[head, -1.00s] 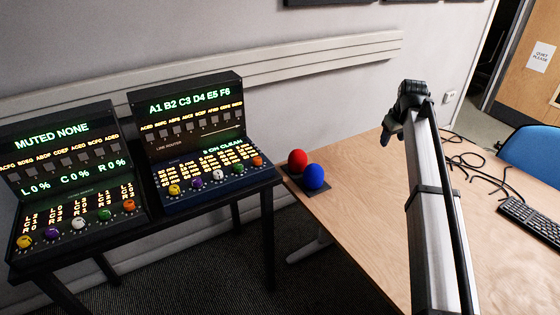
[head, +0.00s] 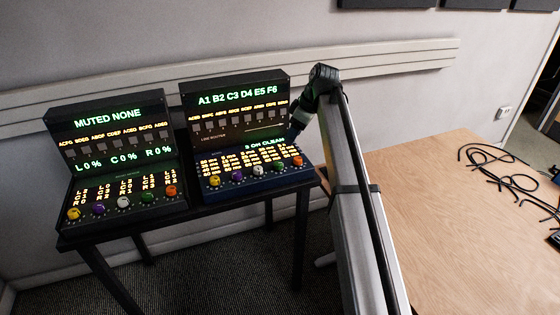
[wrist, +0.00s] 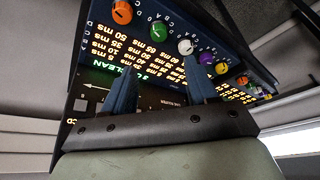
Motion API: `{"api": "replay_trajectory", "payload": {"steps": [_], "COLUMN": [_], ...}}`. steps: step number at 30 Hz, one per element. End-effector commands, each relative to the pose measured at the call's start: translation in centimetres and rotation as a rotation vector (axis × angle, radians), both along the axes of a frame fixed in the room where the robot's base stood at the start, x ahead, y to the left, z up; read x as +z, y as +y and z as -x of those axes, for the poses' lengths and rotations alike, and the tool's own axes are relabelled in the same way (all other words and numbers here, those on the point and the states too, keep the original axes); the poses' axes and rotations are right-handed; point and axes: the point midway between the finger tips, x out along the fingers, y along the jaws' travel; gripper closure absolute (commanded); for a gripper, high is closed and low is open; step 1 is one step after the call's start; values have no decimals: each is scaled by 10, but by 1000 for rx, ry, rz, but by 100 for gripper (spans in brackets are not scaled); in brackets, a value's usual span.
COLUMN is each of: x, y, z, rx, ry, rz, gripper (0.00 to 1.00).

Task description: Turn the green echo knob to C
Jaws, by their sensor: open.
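The right console (head: 240,192) has a row of yellow, purple, white, green and orange knobs under columns of lit ms values. Its green knob (head: 279,167) is second from the right; it also shows in the wrist view (wrist: 157,31), between the orange knob (wrist: 121,12) and the white knob (wrist: 186,46). I cannot read which letter its pointer faces. My gripper (head: 293,135) is above the right end of this console. In the wrist view my gripper (wrist: 158,64) is open and empty, its blue fingers apart, with the green knob beyond the tips. The fingers touch no knob.
The left console (head: 112,165), showing MUTED NONE, stands beside it with a similar knob row and another green knob (head: 148,197). Both stand on a black table (head: 190,217). A wooden desk (head: 430,200) with black cables (head: 500,170) is at the right.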

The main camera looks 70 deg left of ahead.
Motion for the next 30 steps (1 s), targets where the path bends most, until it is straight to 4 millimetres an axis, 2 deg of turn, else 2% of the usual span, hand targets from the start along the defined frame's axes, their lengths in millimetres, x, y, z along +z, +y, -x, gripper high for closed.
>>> {"api": "replay_trajectory", "payload": {"steps": [18, 24, 30], "x": [-92, -113, -120], "y": [26, 33, 35], "z": [26, 31, 34], "rx": [-3, -4, -4], "ry": [-1, -1, -2], "rz": [2, 2, 0], "gripper": [42, 42, 42]}}
